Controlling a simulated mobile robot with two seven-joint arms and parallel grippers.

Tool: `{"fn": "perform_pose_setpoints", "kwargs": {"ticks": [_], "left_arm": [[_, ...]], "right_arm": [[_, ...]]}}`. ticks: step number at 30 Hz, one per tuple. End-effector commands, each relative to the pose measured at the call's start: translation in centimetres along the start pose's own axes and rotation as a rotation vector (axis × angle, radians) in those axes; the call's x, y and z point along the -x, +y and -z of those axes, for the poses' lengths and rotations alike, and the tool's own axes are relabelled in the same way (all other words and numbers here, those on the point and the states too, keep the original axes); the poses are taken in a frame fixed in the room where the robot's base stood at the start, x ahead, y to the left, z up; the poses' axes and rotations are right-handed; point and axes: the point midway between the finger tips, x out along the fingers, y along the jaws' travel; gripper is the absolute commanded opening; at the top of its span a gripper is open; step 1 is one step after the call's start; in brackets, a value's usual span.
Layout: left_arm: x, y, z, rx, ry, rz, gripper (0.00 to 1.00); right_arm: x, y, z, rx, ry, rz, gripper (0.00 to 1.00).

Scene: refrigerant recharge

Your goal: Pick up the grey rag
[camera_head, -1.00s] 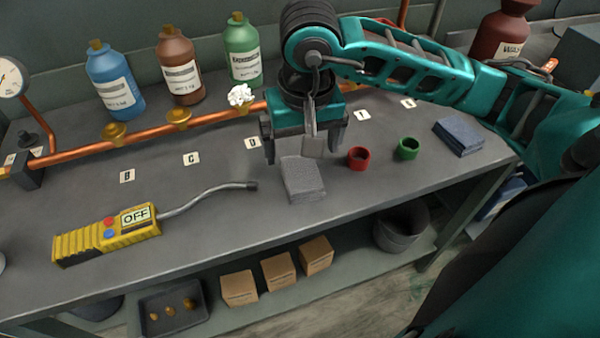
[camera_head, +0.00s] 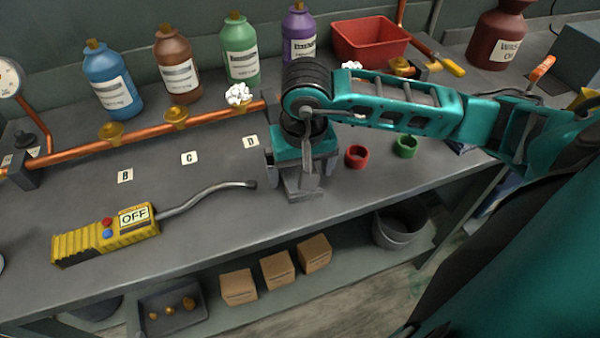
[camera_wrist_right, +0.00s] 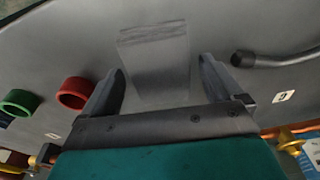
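The grey rag (camera_wrist_right: 155,60) lies flat on the workbench in the right wrist view, between and just beyond the two fingers. In the head view only a part of the grey rag (camera_head: 304,195) shows under my gripper. My right gripper (camera_head: 299,178) is low over the rag. In the right wrist view my right gripper (camera_wrist_right: 165,85) is open, with a finger on either side of the rag. I cannot tell whether the fingers touch the bench. My left gripper is not in view.
A red ring (camera_head: 357,157) and a green ring (camera_head: 405,146) stand right of the gripper. A yellow detector (camera_head: 105,235) with a bent probe lies to the left. A copper pipe (camera_head: 150,133) with brass valves runs behind. The bench between detector and front edge is clear.

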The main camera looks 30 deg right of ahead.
Motion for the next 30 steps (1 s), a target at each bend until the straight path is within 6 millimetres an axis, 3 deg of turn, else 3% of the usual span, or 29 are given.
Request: {"fn": "perform_pose_setpoints", "kwargs": {"ticks": [2,17,25,30], "left_arm": [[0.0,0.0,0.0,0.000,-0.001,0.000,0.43],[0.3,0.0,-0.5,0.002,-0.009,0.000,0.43],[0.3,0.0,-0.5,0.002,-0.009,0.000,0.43],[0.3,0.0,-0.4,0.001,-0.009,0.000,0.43]], "right_arm": [[0.0,0.0,0.0,0.000,0.000,0.000,0.86],[0.1,0.0,0.0,-0.001,0.001,0.000,0.39],[0.2,0.0,0.1,-0.001,0.001,0.000,0.38],[1.4,0.0,0.3,-0.002,0.004,0.000,0.38]]}}
